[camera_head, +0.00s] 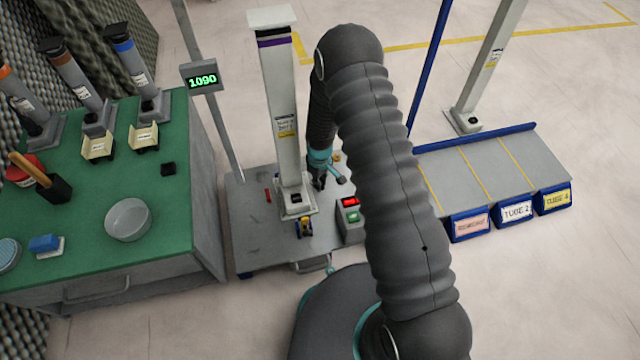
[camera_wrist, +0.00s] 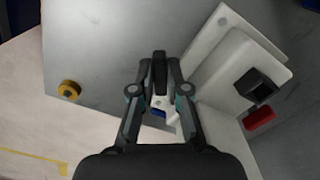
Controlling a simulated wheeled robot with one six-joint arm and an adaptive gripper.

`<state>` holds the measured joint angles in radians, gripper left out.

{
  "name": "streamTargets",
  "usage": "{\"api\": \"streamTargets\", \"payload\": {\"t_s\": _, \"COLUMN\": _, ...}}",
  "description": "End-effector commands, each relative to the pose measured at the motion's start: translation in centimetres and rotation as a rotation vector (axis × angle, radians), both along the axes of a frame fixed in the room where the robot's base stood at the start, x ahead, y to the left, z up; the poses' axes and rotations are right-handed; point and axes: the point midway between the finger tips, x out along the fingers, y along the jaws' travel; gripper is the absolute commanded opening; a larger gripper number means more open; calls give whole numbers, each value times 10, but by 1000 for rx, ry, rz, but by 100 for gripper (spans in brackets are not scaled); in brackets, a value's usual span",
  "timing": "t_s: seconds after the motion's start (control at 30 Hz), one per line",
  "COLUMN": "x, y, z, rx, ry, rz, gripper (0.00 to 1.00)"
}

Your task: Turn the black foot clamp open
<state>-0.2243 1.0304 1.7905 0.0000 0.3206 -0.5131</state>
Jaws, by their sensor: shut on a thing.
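The black foot clamp (camera_wrist: 160,68) shows in the wrist view as a narrow dark upright bar between my fingertips. My gripper (camera_wrist: 160,92) is shut on it, and the fingers hide its lower part. In the head view my gripper (camera_head: 321,181) is low over the grey bench plate, just right of the foot of the tall white column (camera_head: 278,95). The clamp cannot be made out clearly there. How far it is turned cannot be told.
A yellow knob (camera_wrist: 69,90) and a red bar (camera_wrist: 260,118) are on the plate. The green-topped bench (camera_head: 80,245) is at left, the tube rack (camera_head: 500,165) at right.

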Motion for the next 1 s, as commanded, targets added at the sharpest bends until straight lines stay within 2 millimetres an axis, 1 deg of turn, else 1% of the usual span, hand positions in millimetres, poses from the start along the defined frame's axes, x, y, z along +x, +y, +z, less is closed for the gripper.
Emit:
{"api": "streamTargets", "payload": {"t_s": 0.03, "x": 0, "y": 0, "z": -3, "rx": 0, "ry": 0, "rz": -43, "gripper": 0}}
{"api": "streamTargets", "payload": {"t_s": 0.2, "x": -1, "y": 1, "z": -2, "rx": 0, "ry": 0, "rz": -198, "gripper": 0}}
{"api": "streamTargets", "payload": {"t_s": 0.5, "x": -1, "y": 2, "z": -1, "rx": 0, "ry": 0, "rz": -415, "gripper": 0}}
{"api": "streamTargets", "payload": {"t_s": 0.7, "x": -1, "y": 2, "z": -1, "rx": -1, "ry": 1, "rz": -502, "gripper": 0}}
{"api": "streamTargets", "payload": {"t_s": 1.0, "x": -1, "y": 2, "z": 0, "rx": -1, "ry": 1, "rz": -552, "gripper": 0}}
